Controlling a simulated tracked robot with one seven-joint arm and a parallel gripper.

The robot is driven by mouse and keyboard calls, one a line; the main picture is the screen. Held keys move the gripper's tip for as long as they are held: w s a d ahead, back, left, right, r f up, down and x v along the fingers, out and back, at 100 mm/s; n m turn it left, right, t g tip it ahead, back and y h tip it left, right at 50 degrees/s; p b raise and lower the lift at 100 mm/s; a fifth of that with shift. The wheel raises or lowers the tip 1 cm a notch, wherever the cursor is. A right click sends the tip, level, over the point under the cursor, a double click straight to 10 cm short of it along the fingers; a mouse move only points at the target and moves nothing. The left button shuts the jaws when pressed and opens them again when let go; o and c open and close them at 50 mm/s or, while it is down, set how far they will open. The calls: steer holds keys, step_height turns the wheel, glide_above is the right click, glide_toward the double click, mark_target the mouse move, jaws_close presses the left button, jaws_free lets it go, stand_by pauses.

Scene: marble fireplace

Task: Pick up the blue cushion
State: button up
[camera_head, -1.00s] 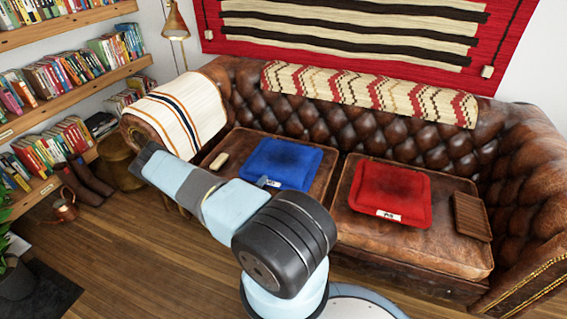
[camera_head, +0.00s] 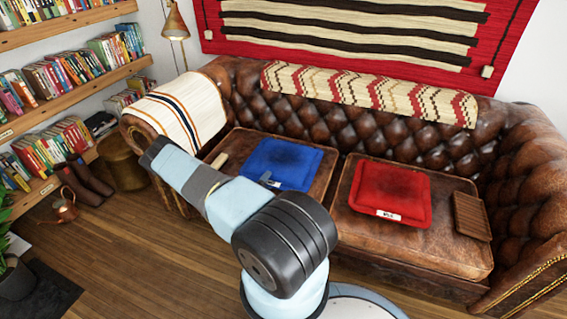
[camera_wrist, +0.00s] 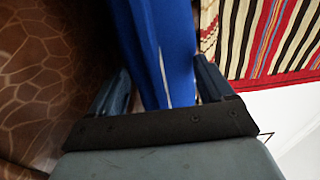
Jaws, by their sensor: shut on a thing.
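The blue cushion (camera_head: 284,161) lies on the left seat of the brown leather sofa in the head view, with a small pale label at its front edge. In the wrist view the blue cushion (camera_wrist: 162,40) fills the space between the fingers of my gripper (camera_wrist: 160,78), running up out of the picture. My gripper is shut on it at its edge.
A red cushion (camera_head: 390,194) and a brown slatted tray (camera_head: 471,216) lie on the right seat. A small beige object (camera_head: 220,161) lies left of the blue cushion, partly behind my arm. Bookshelves (camera_head: 70,73) stand at the left.

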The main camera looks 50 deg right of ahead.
steer(key=shift+f, duration=0.1)
steer(key=shift+c, duration=1.2)
steer(key=shift+r, duration=0.4)
steer(key=shift+c, duration=0.6)
step_height(320, 180, up, 2)
steer(key=shift+r, duration=0.25)
jaws_close()
steer(key=s+a+r, duration=0.4)
steer(key=s+r, duration=0.1)
steer(key=r, duration=0.3)
steer(key=s+a+r, duration=0.5)
steer(key=r, duration=0.3)
steer(key=shift+s+a, duration=0.15)
steer(key=shift+a, duration=0.1)
